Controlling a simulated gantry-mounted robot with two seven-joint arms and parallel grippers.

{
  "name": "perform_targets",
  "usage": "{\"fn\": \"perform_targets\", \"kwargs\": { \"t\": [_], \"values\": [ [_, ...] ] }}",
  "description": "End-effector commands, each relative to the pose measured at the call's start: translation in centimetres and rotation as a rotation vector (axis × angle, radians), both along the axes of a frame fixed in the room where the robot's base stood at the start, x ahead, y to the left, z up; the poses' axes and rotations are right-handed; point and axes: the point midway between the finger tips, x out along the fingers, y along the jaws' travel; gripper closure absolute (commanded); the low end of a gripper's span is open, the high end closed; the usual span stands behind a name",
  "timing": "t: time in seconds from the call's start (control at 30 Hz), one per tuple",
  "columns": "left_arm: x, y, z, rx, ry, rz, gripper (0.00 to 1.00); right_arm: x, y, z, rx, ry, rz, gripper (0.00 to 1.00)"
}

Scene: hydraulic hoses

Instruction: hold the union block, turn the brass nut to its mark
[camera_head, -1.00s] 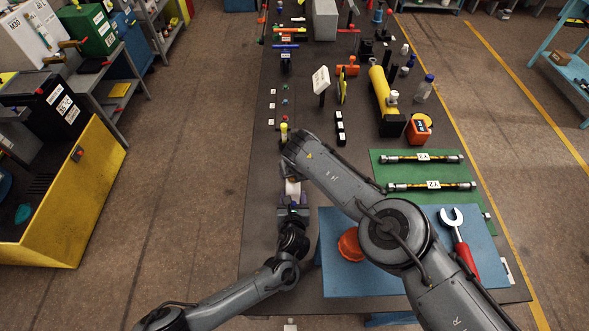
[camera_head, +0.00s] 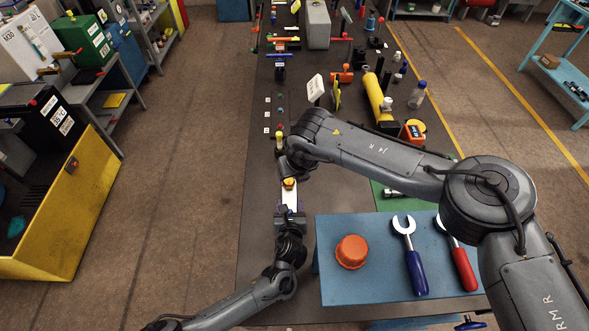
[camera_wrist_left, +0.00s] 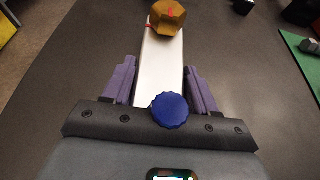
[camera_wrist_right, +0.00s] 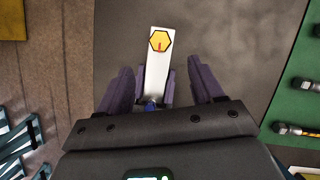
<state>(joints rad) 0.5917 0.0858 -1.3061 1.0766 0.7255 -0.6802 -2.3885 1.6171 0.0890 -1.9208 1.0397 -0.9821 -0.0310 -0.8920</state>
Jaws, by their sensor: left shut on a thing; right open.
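The union block (camera_wrist_left: 160,70) is a long white bar on the dark table, and it also shows in the head view (camera_head: 288,199). The brass nut (camera_wrist_left: 167,18) is a hexagon with a red mark on the block's far end. In the right wrist view the nut (camera_wrist_right: 160,41) shows a red line on its face. My left gripper (camera_wrist_left: 159,82) is shut on the block, its purple fingers on either side. A blue cap (camera_wrist_left: 170,110) sits at the near end. My right gripper (camera_wrist_right: 166,82) is open above the block, its fingers apart and touching nothing visible.
A blue tray (camera_head: 380,285) at right holds an orange cap (camera_head: 352,252), a blue-handled wrench (camera_head: 411,255) and a red-handled wrench (camera_head: 461,262). A green mat (camera_head: 388,204) is partly hidden by my right arm.

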Motion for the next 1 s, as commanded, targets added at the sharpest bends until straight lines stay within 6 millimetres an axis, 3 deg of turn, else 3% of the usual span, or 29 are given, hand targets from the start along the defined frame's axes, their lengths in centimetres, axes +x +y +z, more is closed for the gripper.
{"fn": "perform_targets", "kwargs": {
  "t": [0.2,0.67,0.83,1.0],
  "values": [
    [0.0,0.0,0.1,-0.001,-0.001,-0.001,0.84,-0.5,-0.2,1.3,0.000,0.000,0.000,0.33],
    [0.0,0.0,0.1,-0.001,-0.001,-0.001,0.84,-0.7,-0.1,1.4,-0.003,0.002,0.020,0.33],
    [0.0,0.0,0.1,-0.001,-0.001,-0.001,0.84,-1.5,1.8,0.9,0.049,0.040,0.181,0.33],
    [0.0,0.0,0.1,-0.001,-0.001,-0.001,0.84,-1.4,1.7,-0.1,0.076,0.044,0.418,0.33]
  ]
}}
